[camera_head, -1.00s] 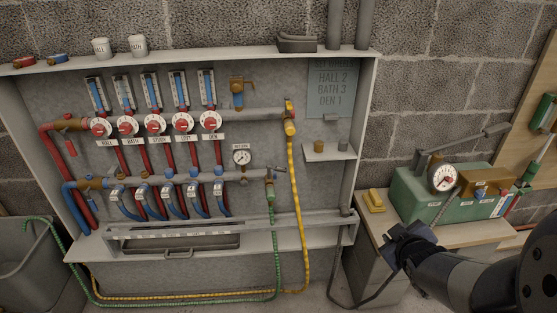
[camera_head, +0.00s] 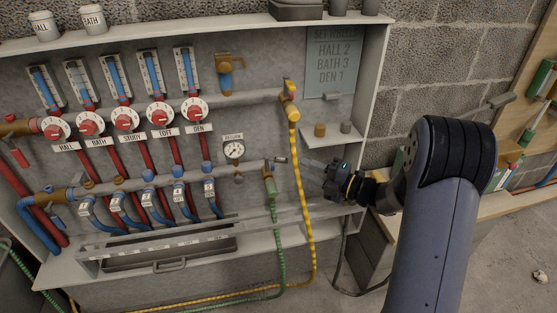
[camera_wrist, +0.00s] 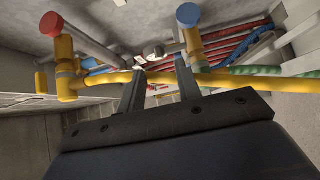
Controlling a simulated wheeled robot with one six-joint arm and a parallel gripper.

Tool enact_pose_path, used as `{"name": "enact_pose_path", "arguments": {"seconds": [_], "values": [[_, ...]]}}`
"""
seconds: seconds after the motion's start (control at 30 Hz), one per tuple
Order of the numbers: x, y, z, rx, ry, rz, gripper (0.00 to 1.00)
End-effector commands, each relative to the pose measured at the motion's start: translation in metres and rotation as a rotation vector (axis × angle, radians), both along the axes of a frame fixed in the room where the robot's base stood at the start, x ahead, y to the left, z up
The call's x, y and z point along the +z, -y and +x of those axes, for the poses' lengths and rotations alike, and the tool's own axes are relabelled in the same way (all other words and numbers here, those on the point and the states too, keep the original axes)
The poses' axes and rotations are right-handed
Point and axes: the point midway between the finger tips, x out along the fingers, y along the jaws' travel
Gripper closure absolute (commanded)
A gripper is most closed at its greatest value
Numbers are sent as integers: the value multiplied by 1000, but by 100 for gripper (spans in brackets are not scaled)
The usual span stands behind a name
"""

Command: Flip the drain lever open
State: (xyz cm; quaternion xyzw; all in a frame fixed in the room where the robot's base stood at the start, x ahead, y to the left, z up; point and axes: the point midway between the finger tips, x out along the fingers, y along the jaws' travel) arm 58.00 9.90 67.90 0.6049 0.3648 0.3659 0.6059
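The drain valve (camera_head: 269,172) is at the right end of the lower manifold, with a green hose hanging from it. A short grey lever (camera_head: 279,160) sticks out to the right at its top. My gripper (camera_head: 307,166) is just right of the lever, fingers pointing at it, with a visible gap. In the wrist view my gripper (camera_wrist: 160,66) is open and empty, its two fingers apart. There the valve with the green hose (camera_wrist: 245,70) is right of the fingers and carries a blue cap (camera_wrist: 188,15). I cannot clearly make out the lever there.
The yellow hose (camera_head: 299,190) hangs beside the drain valve and crosses behind my fingers in the wrist view. A small shelf (camera_head: 337,137) is above my gripper. The gauge (camera_head: 234,150) is left of the valve. A ledge (camera_head: 215,229) runs below.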

Motion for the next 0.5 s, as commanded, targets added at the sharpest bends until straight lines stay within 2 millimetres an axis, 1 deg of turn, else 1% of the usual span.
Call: {"name": "enact_pose_path", "arguments": {"seconds": [0.03,0.1,0.3,0.5], "values": [[-1,-11,4,4,1,0,67],[-2,-23,11,4,1,0,67],[-1,-55,28,2,0,1,67],[0,-73,38,-1,0,0,67]]}}
